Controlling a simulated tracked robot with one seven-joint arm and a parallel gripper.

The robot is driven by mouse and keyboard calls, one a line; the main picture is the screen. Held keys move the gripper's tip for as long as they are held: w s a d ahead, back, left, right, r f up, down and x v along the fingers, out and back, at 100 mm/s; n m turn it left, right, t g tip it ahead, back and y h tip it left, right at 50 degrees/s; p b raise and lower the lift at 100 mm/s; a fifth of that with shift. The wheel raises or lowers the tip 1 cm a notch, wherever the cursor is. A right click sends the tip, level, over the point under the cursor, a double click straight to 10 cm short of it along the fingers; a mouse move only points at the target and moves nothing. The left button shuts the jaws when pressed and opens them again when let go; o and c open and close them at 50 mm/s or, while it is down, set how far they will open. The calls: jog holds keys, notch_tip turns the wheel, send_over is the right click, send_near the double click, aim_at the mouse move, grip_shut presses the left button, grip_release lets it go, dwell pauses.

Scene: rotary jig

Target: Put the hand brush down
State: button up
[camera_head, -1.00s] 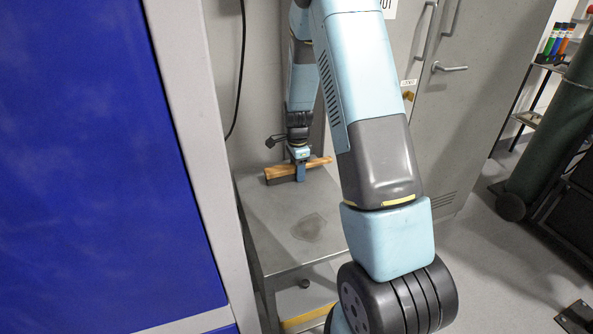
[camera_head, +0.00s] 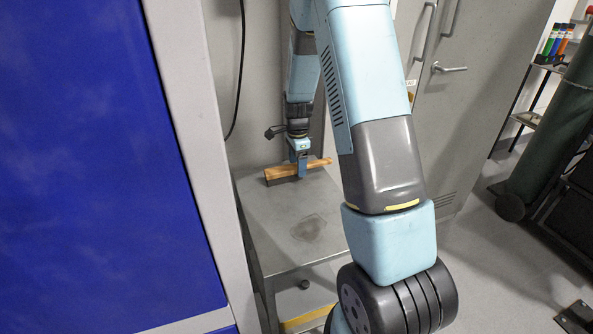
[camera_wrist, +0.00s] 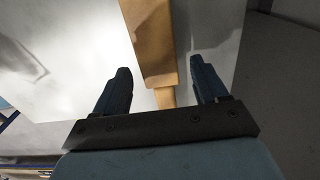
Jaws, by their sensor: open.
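The hand brush (camera_head: 283,172) has a tan wooden back and handle. In the head view it lies along the back of a grey metal table top (camera_head: 270,222), its handle pointing right. My gripper (camera_head: 302,173) is at the brush's handle, pointing down. In the wrist view the brush (camera_wrist: 150,38) runs in from the top, its narrow handle lying between the fingers. The two dark fingers of my gripper (camera_wrist: 158,78) are apart, with a gap on each side of the handle. The bristles are mostly hidden.
A large blue panel with a grey frame (camera_head: 185,120) stands close on the left. Grey cabinet doors (camera_head: 455,110) with handles are behind on the right. A black cable (camera_head: 241,70) hangs on the back wall. The front of the table top is clear.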

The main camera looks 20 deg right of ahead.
notch_tip(320, 180, up, 8)
jog(key=shift+r, duration=0.1)
jog(key=s+a+r+n+t, duration=0.3)
jog(key=s+r+n, duration=0.5)
jog(key=s+r, duration=0.7)
jog(key=s+a+r+n+t, duration=0.1)
jog(key=s+r+n, duration=0.3)
jog(key=s, duration=0.4)
jog(key=s+a+r+n+t, duration=0.1)
jog(key=s+r+n, duration=0.3)
jog(key=s, duration=0.5)
jog(key=shift+n+t, duration=0.3)
jog(key=shift+n, duration=0.7)
jog(key=shift+a, duration=0.1)
